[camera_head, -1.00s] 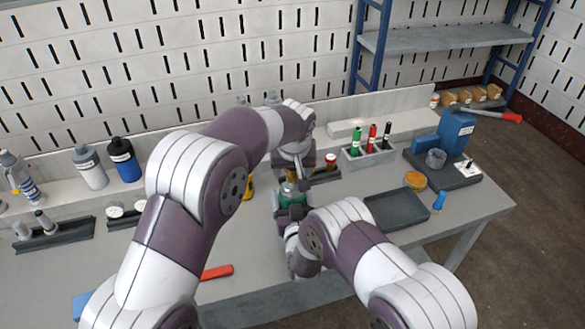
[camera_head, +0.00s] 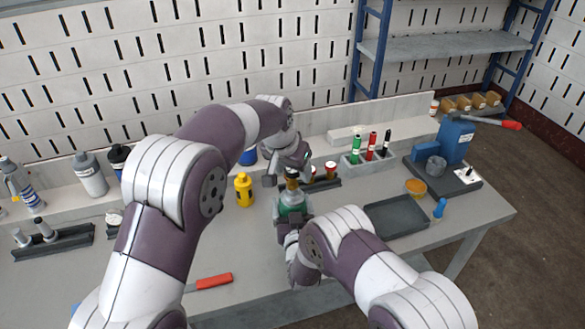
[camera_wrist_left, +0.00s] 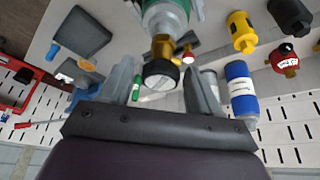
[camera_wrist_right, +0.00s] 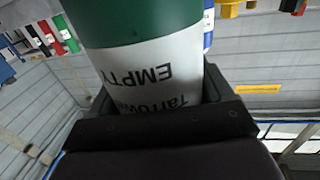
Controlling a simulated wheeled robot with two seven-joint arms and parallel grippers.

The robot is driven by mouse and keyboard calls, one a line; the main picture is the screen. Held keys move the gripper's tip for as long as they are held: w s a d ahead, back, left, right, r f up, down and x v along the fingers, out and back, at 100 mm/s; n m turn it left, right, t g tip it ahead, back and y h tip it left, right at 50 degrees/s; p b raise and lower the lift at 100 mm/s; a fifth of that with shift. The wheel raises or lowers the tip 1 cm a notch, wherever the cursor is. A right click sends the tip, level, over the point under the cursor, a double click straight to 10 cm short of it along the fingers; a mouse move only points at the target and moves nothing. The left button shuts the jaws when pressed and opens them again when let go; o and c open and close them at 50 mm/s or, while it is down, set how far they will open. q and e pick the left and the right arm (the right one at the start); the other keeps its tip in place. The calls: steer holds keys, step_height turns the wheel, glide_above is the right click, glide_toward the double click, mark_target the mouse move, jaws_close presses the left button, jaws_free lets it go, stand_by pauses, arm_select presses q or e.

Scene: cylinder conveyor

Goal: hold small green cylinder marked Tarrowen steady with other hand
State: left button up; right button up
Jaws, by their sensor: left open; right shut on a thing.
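The small green cylinder (camera_head: 291,203) stands upright near the middle of the bench with a brass valve on top. In the right wrist view, its white band (camera_wrist_right: 150,75) reads "EMPTY" and part of "Tarrowen", upside down. My right gripper (camera_head: 288,236) is shut on its body from the front. My left gripper (camera_head: 286,176) is open above it, at the valve. In the left wrist view, the brass valve (camera_wrist_left: 162,47) and its black knob (camera_wrist_left: 161,74) lie between the spread fingers, with gaps at both sides.
A yellow cylinder (camera_head: 244,190) stands to the left, and a red-handled tool (camera_head: 213,281) lies in front. A rack (camera_head: 368,164) with green, red and black pieces stands behind right. A dark tray (camera_head: 396,216) and a blue device (camera_head: 457,138) are farther right.

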arm_select(q)
steer(key=m+h, duration=0.1)
steer(key=m, duration=0.2)
steer(key=m+g, duration=0.1)
steer(key=m, duration=0.2)
steer(key=shift+g+h, duration=0.3)
steer(key=shift+h, duration=0.1)
steer(key=shift+f, duration=1.25)
